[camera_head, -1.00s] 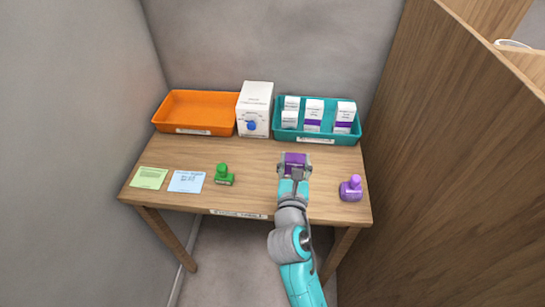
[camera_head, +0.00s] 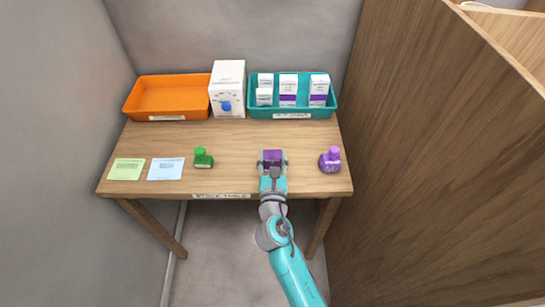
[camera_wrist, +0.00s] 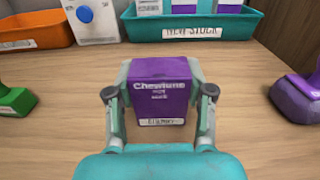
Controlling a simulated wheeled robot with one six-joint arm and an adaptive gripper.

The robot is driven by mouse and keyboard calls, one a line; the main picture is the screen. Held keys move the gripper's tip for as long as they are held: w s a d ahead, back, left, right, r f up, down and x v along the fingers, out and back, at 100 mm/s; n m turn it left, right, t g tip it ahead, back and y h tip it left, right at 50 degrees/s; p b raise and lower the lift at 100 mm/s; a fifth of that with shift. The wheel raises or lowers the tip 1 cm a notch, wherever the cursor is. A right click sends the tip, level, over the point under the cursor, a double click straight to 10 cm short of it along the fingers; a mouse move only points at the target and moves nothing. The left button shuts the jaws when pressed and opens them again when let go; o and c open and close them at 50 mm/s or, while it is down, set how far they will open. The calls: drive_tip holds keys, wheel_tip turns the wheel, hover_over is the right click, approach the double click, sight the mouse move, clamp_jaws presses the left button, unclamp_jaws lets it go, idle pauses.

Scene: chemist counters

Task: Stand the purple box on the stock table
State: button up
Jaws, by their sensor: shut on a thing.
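The purple box (camera_wrist: 158,82) is upright between the fingers of my gripper (camera_wrist: 160,105) in the wrist view, its printed label facing me. My gripper is shut on it, one finger on each side. In the head view the purple box (camera_head: 272,157) is at the front right part of the wooden stock table (camera_head: 225,140), with my gripper (camera_head: 272,167) reaching it from the front edge. The box is over the tabletop; whether its bottom touches the wood is hard to tell.
A teal tray (camera_head: 292,113) with several white boxes, a white carton (camera_head: 228,92) with a blue knob and an orange tray (camera_head: 167,99) stand at the back. A green stamp (camera_head: 203,159) is left, a purple stamp (camera_head: 330,160) right. Two paper cards lie front left. A wooden partition (camera_head: 430,160) stands right.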

drive_tip(key=shift+f, duration=0.15)
drive_tip(key=o, duration=1.1)
drive_tip(key=shift+o, duration=0.2)
drive_tip(key=shift+r, duration=0.2)
drive_tip(key=s, duration=1.2)
